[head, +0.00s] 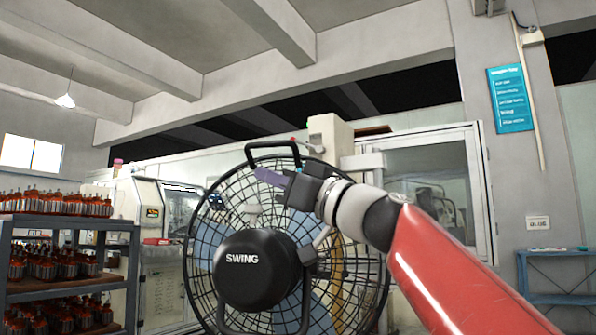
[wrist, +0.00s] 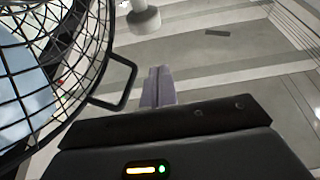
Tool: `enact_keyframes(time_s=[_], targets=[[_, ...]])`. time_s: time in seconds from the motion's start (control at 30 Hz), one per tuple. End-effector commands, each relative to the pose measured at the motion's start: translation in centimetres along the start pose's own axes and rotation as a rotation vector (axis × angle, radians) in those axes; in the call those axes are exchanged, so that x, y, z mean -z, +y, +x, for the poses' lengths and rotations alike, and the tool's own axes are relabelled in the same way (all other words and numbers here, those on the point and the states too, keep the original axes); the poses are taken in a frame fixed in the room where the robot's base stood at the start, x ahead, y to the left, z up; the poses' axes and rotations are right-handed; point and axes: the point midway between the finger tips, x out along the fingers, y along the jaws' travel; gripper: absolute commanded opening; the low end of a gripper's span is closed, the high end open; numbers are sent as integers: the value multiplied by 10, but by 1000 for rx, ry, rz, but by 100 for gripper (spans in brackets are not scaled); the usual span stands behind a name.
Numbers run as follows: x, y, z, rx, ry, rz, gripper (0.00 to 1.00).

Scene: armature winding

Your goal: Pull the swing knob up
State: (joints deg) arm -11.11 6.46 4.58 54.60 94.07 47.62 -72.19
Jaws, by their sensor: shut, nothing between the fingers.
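A black wire-cage fan stands in front of me, with a round black motor housing (head: 255,270) marked SWING. A pale, small knob-like part (head: 252,212) shows just above the housing, which looks like the swing knob. My gripper (head: 268,176) is shut and empty, its grey-purple fingers pointing left, above that part and just below the fan's black top handle (head: 272,146). In the wrist view my shut fingers (wrist: 157,86) are in the middle, beside the black handle (wrist: 122,82). A grey cylinder with a wider end (wrist: 143,18) shows beyond them; I cannot tell whether it is the knob.
The fan cage (wrist: 75,60) fills the left of the wrist view, close to my fingers. A shelf (head: 70,228) with copper-wound armatures stands at the left. Pale machines (head: 150,240) stand behind the fan. A blue table (head: 560,254) is at the right.

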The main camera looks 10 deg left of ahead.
Motion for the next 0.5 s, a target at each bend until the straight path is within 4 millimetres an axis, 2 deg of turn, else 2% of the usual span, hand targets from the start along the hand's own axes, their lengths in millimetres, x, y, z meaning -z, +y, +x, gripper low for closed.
enact_keyframes(time_s=[0.03, 0.1, 0.2, 0.5], targets=[[4, -1, 14, 4, -1, 2, 0], [-16, 0, 4, -1, -2, 2, 0], [-28, 0, -1, -1, -2, 2, 0], [-38, -1, -5, 0, 0, -1, 0]])
